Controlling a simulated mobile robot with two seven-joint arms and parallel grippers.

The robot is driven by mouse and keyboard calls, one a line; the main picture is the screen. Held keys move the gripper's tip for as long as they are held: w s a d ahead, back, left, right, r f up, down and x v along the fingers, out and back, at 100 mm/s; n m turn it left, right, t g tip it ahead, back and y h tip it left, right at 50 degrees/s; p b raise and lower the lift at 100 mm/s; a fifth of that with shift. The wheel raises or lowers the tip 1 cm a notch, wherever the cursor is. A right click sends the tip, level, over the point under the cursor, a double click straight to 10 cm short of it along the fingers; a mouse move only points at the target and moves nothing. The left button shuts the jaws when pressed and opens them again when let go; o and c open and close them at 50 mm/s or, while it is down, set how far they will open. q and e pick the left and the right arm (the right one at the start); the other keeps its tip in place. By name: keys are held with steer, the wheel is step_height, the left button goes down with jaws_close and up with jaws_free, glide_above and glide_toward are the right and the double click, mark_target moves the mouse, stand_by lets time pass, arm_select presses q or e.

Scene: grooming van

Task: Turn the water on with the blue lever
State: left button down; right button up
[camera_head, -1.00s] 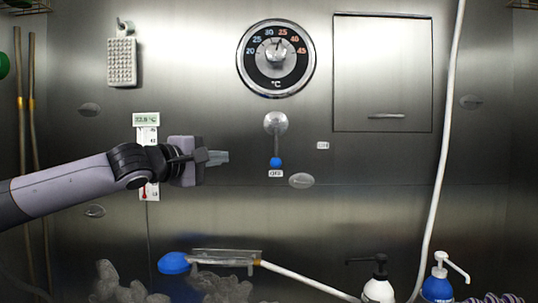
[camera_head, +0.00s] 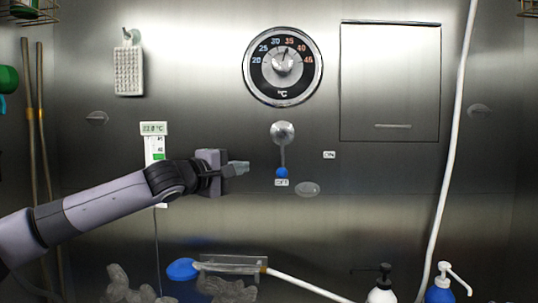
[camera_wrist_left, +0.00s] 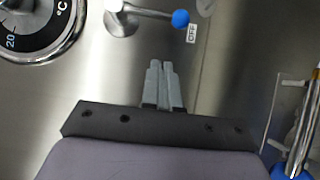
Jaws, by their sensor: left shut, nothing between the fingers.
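The water lever (camera_head: 283,150) hangs straight down from its round metal hub (camera_head: 283,132) on the steel wall, its blue knob (camera_head: 282,173) right above the OFF label (camera_head: 282,183). An ON label (camera_head: 329,155) is to the right of the lever. My left gripper (camera_head: 240,168) is shut and empty, a little to the left of the knob and apart from it. In the left wrist view the shut fingers (camera_wrist_left: 160,68) point toward the wall, with the blue knob (camera_wrist_left: 180,18) beyond their tips and the OFF label beside it. My right gripper is not in view.
A temperature dial (camera_head: 283,66) is above the lever and a closed cabinet door (camera_head: 390,82) is to its upper right. A blue shower head (camera_head: 182,269) sits below on a holder. A white hose (camera_head: 447,150) runs down the right side. The wall around the lever is mostly clear.

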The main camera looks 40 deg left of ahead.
mark_target(282, 153)
arm_select(q)
steer(key=shift+w+d+p, duration=0.35)
steer(key=shift+w+p, duration=0.95)
steer(key=shift+w, duration=0.1)
steer(key=shift+w+d+p, duration=0.3)
steer(key=shift+w+p, duration=1)
steer(key=shift+w, duration=0.1)
steer(key=shift+w+d+p, duration=0.35)
steer(key=shift+w+p, duration=0.95)
steer(key=shift+w, duration=0.1)
steer(key=shift+f, duration=0.1)
